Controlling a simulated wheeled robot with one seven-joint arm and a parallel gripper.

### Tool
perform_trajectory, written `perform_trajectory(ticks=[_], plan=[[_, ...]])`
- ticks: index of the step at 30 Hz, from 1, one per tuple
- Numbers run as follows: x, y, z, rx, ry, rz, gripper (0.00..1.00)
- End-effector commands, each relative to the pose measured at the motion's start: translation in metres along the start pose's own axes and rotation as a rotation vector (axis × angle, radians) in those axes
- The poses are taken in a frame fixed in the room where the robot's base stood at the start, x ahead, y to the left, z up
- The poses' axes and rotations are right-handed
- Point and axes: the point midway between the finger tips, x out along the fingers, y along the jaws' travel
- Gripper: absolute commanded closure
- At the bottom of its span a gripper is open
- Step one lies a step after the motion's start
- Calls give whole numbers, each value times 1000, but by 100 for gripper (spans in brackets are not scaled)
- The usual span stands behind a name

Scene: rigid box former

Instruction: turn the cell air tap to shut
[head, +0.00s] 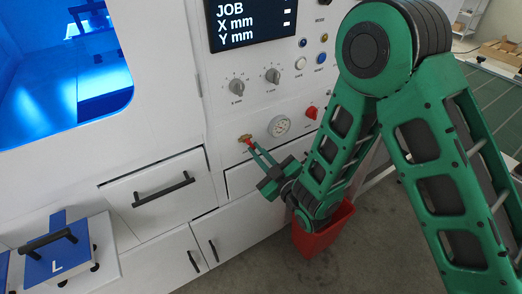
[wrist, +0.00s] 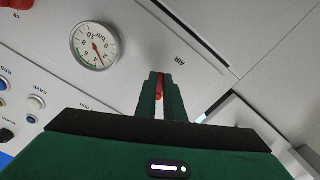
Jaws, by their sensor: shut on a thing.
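The cell air tap has a brass body (head: 244,138) on the white front panel of the machine, left of and a little below the pressure gauge. Its red handle shows between my fingertips in the wrist view (wrist: 160,86), near the upside-down AIR label (wrist: 186,60). My gripper (head: 254,148) is shut on the red handle, with a green finger on each side; it also shows in the wrist view (wrist: 160,80). The fingers hide part of the handle and most of the tap body. I cannot tell the handle's exact angle.
The round pressure gauge (head: 279,126) is close to my fingers and also shows in the wrist view (wrist: 95,45). A red knob (head: 311,112) sits to its right. Drawers with black handles (head: 163,190) lie below. A red bin (head: 322,236) stands on the floor beneath my arm.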

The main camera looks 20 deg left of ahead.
Motion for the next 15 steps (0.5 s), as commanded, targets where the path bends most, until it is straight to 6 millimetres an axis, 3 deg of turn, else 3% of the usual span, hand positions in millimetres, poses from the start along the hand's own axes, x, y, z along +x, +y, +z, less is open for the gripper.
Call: perform_trajectory(ticks=[15], plan=[[0, -6, -2, 395, 6, 9, 100]])
